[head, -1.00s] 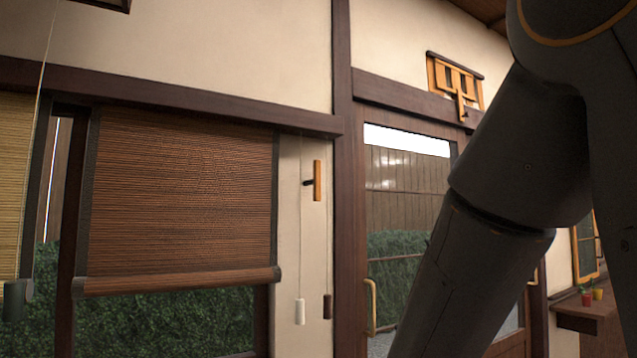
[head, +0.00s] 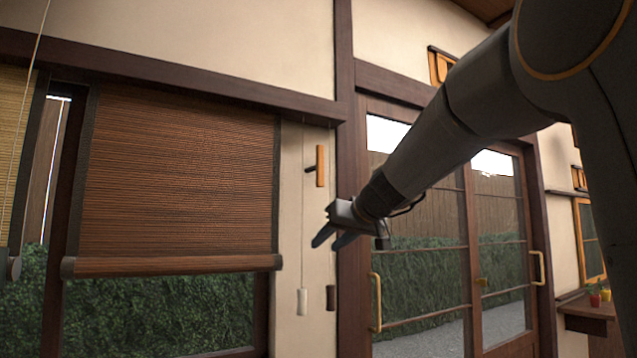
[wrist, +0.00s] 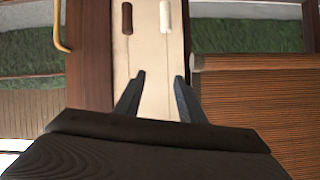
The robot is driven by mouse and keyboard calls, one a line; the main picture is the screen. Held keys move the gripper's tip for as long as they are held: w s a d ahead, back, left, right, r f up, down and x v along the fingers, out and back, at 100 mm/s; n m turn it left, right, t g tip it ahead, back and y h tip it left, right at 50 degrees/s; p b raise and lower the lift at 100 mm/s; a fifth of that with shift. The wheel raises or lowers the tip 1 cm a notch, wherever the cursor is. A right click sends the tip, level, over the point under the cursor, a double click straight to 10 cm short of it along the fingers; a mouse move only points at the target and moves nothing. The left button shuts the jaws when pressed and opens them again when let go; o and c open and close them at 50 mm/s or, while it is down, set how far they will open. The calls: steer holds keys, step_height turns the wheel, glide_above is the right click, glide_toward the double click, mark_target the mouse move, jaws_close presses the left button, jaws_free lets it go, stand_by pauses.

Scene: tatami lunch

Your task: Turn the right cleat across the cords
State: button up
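The right cleat (head: 320,166) is a wooden bar standing upright on a short dark stem on the cream wall strip, right of the dark bamboo blind. A thin pale cord (head: 303,215) hangs to its left and ends in a white pull (head: 302,301). A dark brown pull (head: 330,297) hangs beside it; its cord is hard to see. The wrist view shows the white pull (wrist: 165,16) and the brown pull (wrist: 127,18), but not the cleat. My gripper (head: 328,241) is open and empty, below the cleat and above the pulls in the head view. Its fingertips (wrist: 160,76) are apart.
A dark wooden post (head: 350,200) and glass doors with a wooden handle (head: 376,302) stand to the right. Another pale blind (head: 12,140) hangs at the far left.

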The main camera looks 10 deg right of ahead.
mark_target(321, 161)
steer(key=w+r+t, duration=0.1)
steer(key=r, duration=0.6)
steer(key=w+d+r+n+t+y+b, duration=0.1)
steer(key=r+t, duration=0.1)
steer(key=r, duration=0.6)
steer(key=w+r+n+t, duration=0.1)
steer(key=r+t, duration=0.1)
steer(key=r, duration=0.5)
steer(key=shift+d+r, duration=0.15)
steer(key=shift+d, duration=0.25)
steer(key=shift+p+x, duration=1.05)
steer(key=shift+x, duration=2.35)
steer(key=shift+a, duration=0.1)
jaws_close()
